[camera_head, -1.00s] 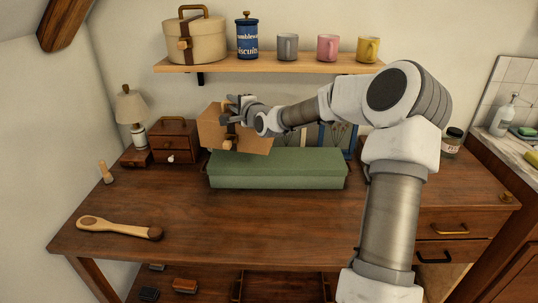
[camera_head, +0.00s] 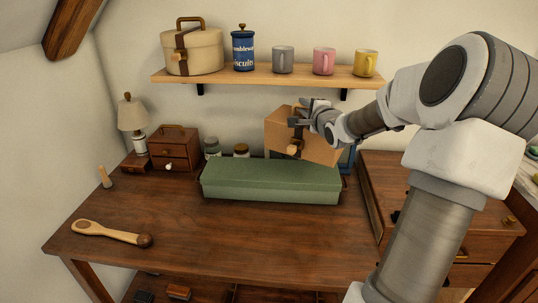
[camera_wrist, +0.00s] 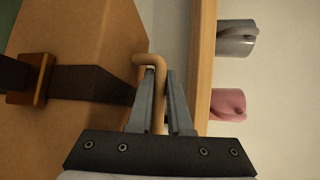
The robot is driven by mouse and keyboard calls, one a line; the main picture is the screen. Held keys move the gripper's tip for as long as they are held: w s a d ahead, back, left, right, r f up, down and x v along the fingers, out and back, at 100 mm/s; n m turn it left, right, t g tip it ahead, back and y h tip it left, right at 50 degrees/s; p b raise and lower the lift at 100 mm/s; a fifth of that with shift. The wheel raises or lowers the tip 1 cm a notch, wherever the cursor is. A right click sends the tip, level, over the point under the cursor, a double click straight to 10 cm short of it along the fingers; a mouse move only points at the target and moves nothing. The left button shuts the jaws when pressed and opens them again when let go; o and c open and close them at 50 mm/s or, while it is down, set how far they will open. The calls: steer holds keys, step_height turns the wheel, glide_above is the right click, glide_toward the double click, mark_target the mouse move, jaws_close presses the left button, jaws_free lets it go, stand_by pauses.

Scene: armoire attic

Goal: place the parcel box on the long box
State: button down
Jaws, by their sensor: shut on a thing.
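The parcel box (camera_head: 284,128) is a tan-brown box with a dark strap and a clasp. My gripper (camera_head: 306,115) is shut on its handle, which shows between the two fingers in the wrist view (camera_wrist: 150,62). The parcel box is held tilted, its lower edge near the top of the long box. I cannot tell whether the two touch. The long box (camera_head: 270,182) is green and lies lengthwise on the wooden desk. The box's strap and clasp (camera_wrist: 32,78) fill the left of the wrist view.
A shelf (camera_head: 260,76) above holds a round case (camera_head: 195,55), a blue tin (camera_head: 243,52) and mugs. Jars (camera_head: 241,150) stand behind the long box. A lamp (camera_head: 133,115) and small drawers (camera_head: 175,147) are at left. A wooden brush (camera_head: 110,233) lies front left; the desk's front middle is clear.

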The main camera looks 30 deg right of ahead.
mark_target(280, 140)
steer(key=w+a+f+b, duration=0.4)
steer(key=w+f+b, duration=0.1)
steer(key=w+f, duration=0.5)
steer(key=shift+a+f, duration=0.25)
steer(key=shift+a, duration=0.15)
steer(key=c, duration=1.3)
jaws_free()
steer(key=shift+f+b, duration=0.25)
steer(key=shift+b, duration=0.1)
steer(key=o, duration=0.5)
steer(key=shift+c, duration=0.2)
steer(key=shift+r, duration=0.1)
steer(key=p+v, duration=0.2)
steer(key=v, duration=1)
steer(key=shift+s+r+p, duration=0.1)
steer(key=shift+r+p, duration=0.1)
steer(key=shift+p, duration=0.1)
